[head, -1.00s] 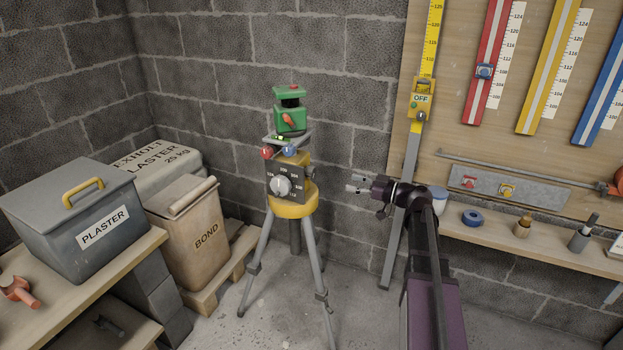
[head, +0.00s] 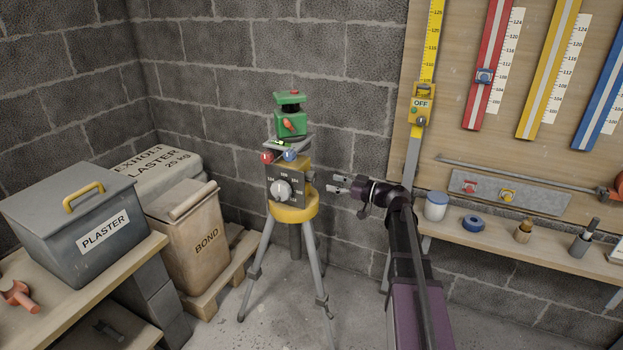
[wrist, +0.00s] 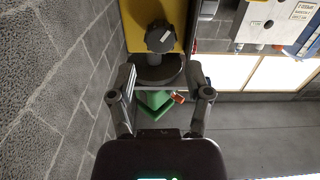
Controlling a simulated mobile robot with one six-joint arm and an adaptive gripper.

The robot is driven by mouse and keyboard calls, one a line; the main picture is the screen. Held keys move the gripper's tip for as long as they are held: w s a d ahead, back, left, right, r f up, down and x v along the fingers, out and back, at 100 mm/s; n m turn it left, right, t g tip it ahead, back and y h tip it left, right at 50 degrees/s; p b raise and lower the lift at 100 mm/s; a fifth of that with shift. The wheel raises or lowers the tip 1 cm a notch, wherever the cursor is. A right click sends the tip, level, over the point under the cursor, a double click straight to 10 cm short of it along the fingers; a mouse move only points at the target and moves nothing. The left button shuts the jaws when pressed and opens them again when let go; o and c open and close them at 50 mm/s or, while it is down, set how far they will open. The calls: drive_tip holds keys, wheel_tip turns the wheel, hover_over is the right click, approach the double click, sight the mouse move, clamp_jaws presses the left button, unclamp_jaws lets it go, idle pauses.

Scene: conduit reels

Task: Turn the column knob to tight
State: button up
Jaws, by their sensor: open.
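A yellow tripod head (head: 294,213) stands on grey legs, with a dark dial plate and a white knob (head: 281,190) on its front. A small dark side knob (head: 309,176), which looks like the column knob, sticks out on its right. In the wrist view a dark faceted knob (wrist: 160,38) stands in front of a yellow surface, beyond and between my fingers. My gripper (head: 339,183) is open and empty, to the right of the side knob with a gap. It also shows in the wrist view (wrist: 161,79). I cannot read any tight marking.
A green instrument (head: 291,122) sits on top of the tripod. A block wall is close behind. A shelf (head: 470,232) with a white pot (head: 436,206) and blue tape (head: 474,222) is at right. A bond bin (head: 196,240) and plaster box (head: 85,225) are at left.

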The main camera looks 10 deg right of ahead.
sight(315, 178)
drive_tip(key=shift+x, duration=3.85)
drive_tip(key=c, duration=0.9)
